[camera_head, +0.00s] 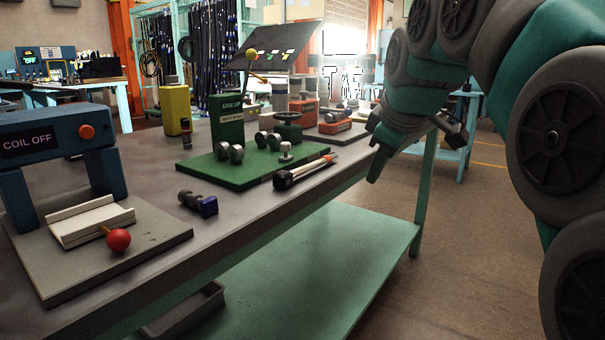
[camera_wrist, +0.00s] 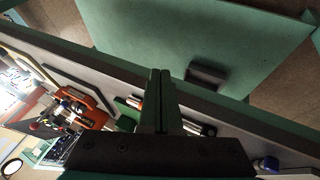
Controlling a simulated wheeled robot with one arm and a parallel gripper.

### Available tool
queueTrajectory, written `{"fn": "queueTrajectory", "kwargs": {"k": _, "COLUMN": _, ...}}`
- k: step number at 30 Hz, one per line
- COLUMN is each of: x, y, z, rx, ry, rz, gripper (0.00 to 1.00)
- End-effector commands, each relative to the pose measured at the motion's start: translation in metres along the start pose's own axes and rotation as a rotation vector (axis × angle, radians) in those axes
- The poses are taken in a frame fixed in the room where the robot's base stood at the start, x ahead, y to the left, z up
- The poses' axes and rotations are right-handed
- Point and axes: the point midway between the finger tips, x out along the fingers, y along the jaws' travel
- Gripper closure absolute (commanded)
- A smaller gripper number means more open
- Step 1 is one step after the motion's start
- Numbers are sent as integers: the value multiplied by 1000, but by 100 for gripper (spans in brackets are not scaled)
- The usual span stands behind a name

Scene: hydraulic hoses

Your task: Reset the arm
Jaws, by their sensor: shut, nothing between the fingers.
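My gripper (camera_head: 373,179) hangs at the end of my green and grey arm in the head view, off the right edge of the workbench. Its fingers point down over open space beside the bench edge. In the wrist view my gripper (camera_wrist: 160,73) shows as two dark green fingers pressed together, with nothing between them. Nothing touches the fingertips in either view.
The workbench (camera_head: 158,170) carries a blue COIL OFF press (camera_head: 60,135), a green board (camera_head: 200,175), a black and orange tool (camera_head: 303,172) and a dark blue fitting (camera_head: 198,203). The green lower shelf (camera_head: 310,255) is mostly clear. Open floor lies right.

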Motion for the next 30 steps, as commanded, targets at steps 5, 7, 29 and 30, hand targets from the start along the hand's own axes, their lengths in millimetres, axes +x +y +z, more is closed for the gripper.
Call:
{"fn": "queueTrajectory", "kwargs": {"k": 5, "x": 29, "y": -57, "z": 50, "rx": 186, "ry": -110, "rz": -97, "gripper": 100}}
{"fn": "queueTrajectory", "kwargs": {"k": 7, "x": 39, "y": -81, "z": 70, "rx": 260, "ry": -158, "rz": -129, "gripper": 100}}
{"fn": "queueTrajectory", "kwargs": {"k": 29, "x": 78, "y": -326, "z": 282, "rx": 889, "ry": -693, "rz": -257, "gripper": 100}}
{"fn": "queueTrajectory", "kwargs": {"k": 30, "x": 78, "y": -331, "z": 286, "rx": 901, "ry": -704, "rz": -256, "gripper": 100}}
